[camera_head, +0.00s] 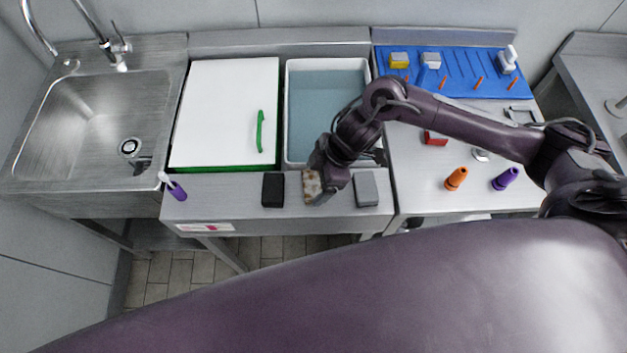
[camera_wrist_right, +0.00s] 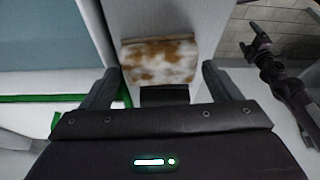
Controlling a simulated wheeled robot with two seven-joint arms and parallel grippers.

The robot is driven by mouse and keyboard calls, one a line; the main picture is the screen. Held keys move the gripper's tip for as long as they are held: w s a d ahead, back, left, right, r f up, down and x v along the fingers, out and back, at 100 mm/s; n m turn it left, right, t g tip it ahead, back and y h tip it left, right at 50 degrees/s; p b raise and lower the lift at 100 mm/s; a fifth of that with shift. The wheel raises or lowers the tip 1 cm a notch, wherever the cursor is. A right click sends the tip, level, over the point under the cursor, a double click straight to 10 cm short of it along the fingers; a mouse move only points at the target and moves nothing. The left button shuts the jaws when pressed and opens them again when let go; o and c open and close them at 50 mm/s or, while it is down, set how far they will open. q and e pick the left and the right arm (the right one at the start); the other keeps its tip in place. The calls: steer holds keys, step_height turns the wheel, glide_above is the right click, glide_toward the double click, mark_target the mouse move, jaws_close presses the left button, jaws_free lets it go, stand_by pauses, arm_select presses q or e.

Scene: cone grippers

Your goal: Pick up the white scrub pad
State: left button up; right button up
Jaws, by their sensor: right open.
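The white scrub pad (camera_head: 311,187), blotched with brown stains, lies on the steel counter near its front edge, between a black pad (camera_head: 272,190) and a grey pad (camera_head: 366,188). My right gripper (camera_head: 318,184) is above it and hides part of it. In the right wrist view the stained pad (camera_wrist_right: 160,60) shows just beyond the open, empty fingers (camera_wrist_right: 160,72). The black pad (camera_wrist_right: 164,95) shows partly behind the gripper body. A dark jointed shape (camera_wrist_right: 272,62) at the right of that view may be my left arm's end; its jaws are unclear.
A white tub with a blue-grey inside (camera_head: 300,120) stands behind the pads. A white board (camera_head: 225,110) with a green handle lies left of it. A purple-handled brush (camera_head: 175,188) is at the front left.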

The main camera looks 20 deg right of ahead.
steer(key=shift+a+f, duration=0.15)
steer(key=shift+f, duration=0.2)
steer(key=c, duration=0.7)
arm_select(q)
steer(key=shift+w+r, duration=0.1)
steer(key=shift+w, duration=0.2)
arm_select(e)
steer(key=shift+c, duration=0.2)
steer(key=shift+r, duration=0.1)
steer(key=shift+w+r, duration=0.1)
steer(key=shift+r, duration=0.45)
step_height(320, 180, up, 10)
steer(key=b, duration=0.1)
arm_select(q)
steer(key=shift+s+r+p, duration=0.1)
steer(key=shift+r+p, duration=0.3)
steer(key=shift+p, duration=0.5)
arm_select(e)
step_height(320, 180, up, 9)
glide_above(316, 181)
steer(key=shift+f, duration=0.1)
